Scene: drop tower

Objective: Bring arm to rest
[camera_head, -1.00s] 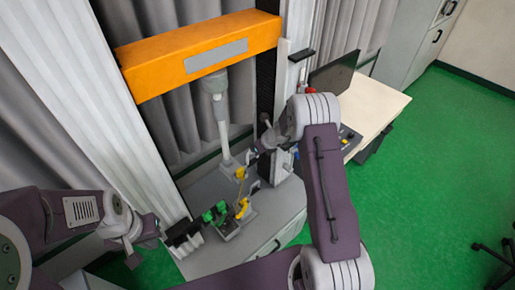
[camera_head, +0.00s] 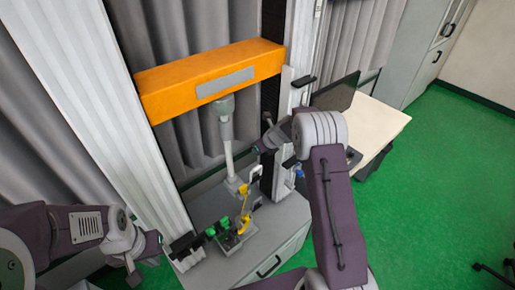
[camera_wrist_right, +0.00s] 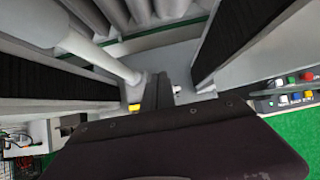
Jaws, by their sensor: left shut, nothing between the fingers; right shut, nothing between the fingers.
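My left gripper (camera_head: 142,262) hangs at the lower left in the head view, shut and empty, left of the grey cabinet. My right arm bends over the cabinet from the right.
The drop tower's orange crossbeam (camera_head: 205,85) spans two columns. A pale grey post (camera_head: 228,150) stands below it. The cabinet (camera_head: 270,250) bears a fixture with green knobs (camera_head: 218,230) and a yellow part (camera_head: 243,222). A desk (camera_head: 385,125) stands right; open green floor (camera_head: 430,200) lies beyond.

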